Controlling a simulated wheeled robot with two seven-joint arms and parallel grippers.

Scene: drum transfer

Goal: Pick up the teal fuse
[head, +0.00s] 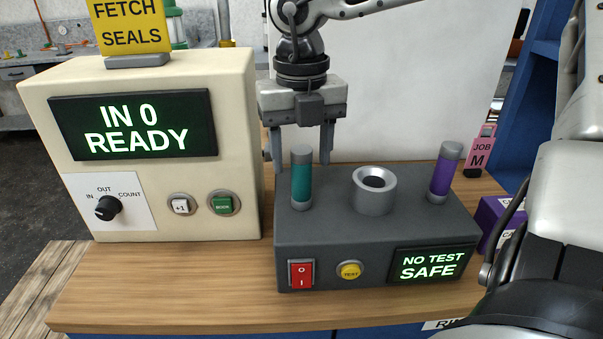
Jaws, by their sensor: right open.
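The teal fuse (301,182) is a teal cylinder with grey end caps. It stands upright at the left end of the top of the dark grey test box (335,224). My right gripper (300,158) points down with its fingers apart, one on each side of the fuse's upper end in the picture. A gap shows between the fuse and each finger. I cannot tell whether the fingertips are level with the fuse in depth. My left gripper is not in view.
A grey round socket (374,190) and a purple fuse (445,173) stand on the box, whose display reads NO TEST SAFE. A cream counter box (150,150) reading IN 0 READY is close on the left. A pink JOB M tag (480,152) stands at the right.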

